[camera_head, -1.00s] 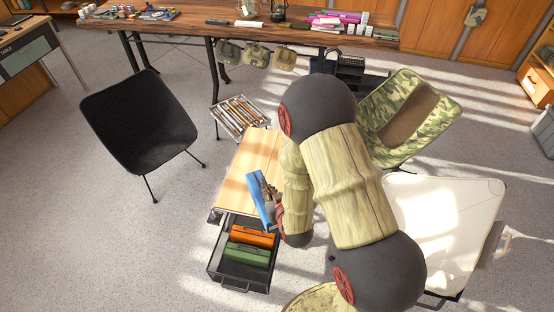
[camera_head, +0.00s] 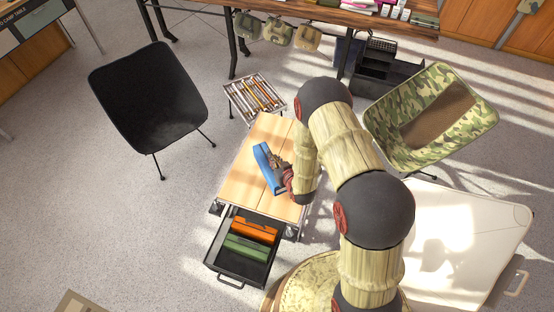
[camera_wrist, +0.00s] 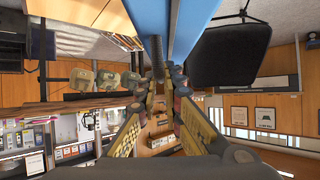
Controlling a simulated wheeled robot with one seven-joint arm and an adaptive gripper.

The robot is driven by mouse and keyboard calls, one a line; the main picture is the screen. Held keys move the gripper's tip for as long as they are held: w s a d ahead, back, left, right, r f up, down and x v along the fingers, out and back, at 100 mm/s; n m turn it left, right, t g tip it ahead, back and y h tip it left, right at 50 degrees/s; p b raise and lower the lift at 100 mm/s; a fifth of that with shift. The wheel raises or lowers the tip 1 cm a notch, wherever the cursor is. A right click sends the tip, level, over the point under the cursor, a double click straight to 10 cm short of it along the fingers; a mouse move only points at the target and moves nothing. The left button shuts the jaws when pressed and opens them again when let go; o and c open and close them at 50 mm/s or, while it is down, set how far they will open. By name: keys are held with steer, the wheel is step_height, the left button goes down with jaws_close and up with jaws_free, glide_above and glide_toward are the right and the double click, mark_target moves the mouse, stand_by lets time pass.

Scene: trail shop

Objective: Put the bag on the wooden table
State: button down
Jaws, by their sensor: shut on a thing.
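A blue box-like item (camera_head: 264,165), the only bag-like thing I can make out in hand, is held over a small wood-topped table (camera_head: 243,182). My gripper (camera_head: 279,166) is shut on it from the right. In the wrist view the blue item (camera_wrist: 178,18) stretches up from between the fingers of my gripper (camera_wrist: 166,80). I cannot tell whether its underside touches the tabletop. A long wooden table (camera_head: 345,17) stands at the back, with several pouches (camera_head: 278,32) hanging from its front edge.
An open drawer (camera_head: 228,266) below the small table holds an orange box (camera_head: 250,229) and a green box (camera_head: 246,247). A black chair (camera_head: 150,100), a rack (camera_head: 256,98), a camouflage chair (camera_head: 432,112) and a white table (camera_head: 462,240) surround it. The small tabletop's left side is clear.

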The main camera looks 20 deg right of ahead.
steer(key=shift+w+f, duration=0.35)
steer(key=shift+f, duration=0.15)
steer(key=w+d+f+b, duration=0.3)
steer(key=w+f+b, duration=0.1)
steer(key=w+f, duration=0.2)
steer(key=w+d+f+b, duration=0.2)
steer(key=w+f+b, duration=0.2)
steer(key=w+f, duration=0.2)
steer(key=shift+w+d+f, duration=0.2)
steer(key=shift+d+f, duration=0.2)
steer(key=shift+f, duration=0.1)
steer(key=c, duration=2.3)
jaws_free()
steer(key=shift+s+f, duration=0.1)
steer(key=shift+f, duration=0.05)
steer(key=o, duration=0.3)
steer(key=shift+o, duration=0.2)
